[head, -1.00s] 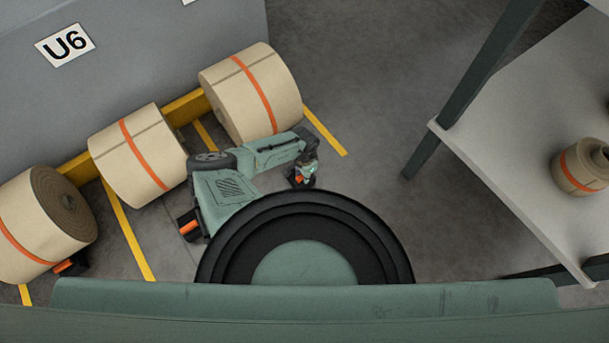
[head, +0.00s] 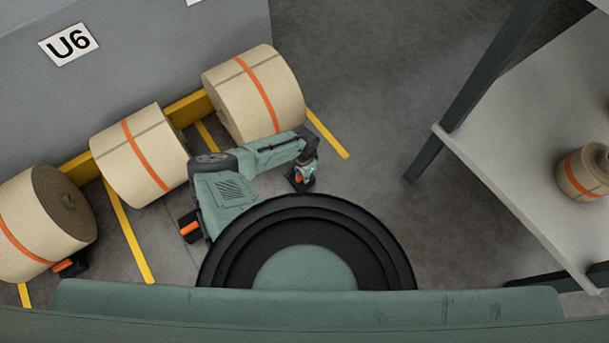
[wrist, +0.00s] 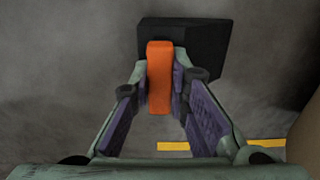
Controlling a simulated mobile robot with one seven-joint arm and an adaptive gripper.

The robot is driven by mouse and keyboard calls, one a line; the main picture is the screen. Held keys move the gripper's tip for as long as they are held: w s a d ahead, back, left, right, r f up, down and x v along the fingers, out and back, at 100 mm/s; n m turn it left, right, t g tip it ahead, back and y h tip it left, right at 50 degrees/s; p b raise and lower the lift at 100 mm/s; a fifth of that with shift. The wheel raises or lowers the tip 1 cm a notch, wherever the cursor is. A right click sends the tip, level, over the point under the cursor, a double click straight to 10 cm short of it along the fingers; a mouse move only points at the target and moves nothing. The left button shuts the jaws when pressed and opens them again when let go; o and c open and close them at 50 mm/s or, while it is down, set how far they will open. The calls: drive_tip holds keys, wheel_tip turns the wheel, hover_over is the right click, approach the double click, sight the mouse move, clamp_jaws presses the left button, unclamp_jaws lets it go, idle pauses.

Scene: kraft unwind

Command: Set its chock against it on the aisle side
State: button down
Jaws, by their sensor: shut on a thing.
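My gripper (wrist: 159,105) is shut on the orange handle (wrist: 160,75) of a black chock (wrist: 203,50). The held chock (head: 302,183) also shows in the head view, to the lower right of the right-hand kraft roll (head: 254,95) and apart from it. My arm crosses in front of that roll's lower edge. The roll has an orange band and lies by the yellow rail. In the wrist view the chock is over bare grey floor; its height is hard to tell. A tan curved edge, probably a roll (wrist: 306,130), shows at the right.
The middle roll (head: 139,155) has another orange-handled chock (head: 190,226) near it. The left roll (head: 45,222) has one (head: 70,264) at its lower right. Yellow floor lines (head: 327,134) mark bays. A shelf (head: 525,170) with a small roll (head: 584,172) stands right. Floor between is clear.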

drive_tip(key=shift+w+a, duration=0.3)
drive_tip(key=shift+w, duration=0.1)
idle(0.4)
drive_tip(key=c, duration=1.5)
unclamp_jaws()
drive_tip(key=shift+o, duration=0.2)
wheel_tip(320, 180, up, 12)
drive_tip(key=shift+r, duration=0.1)
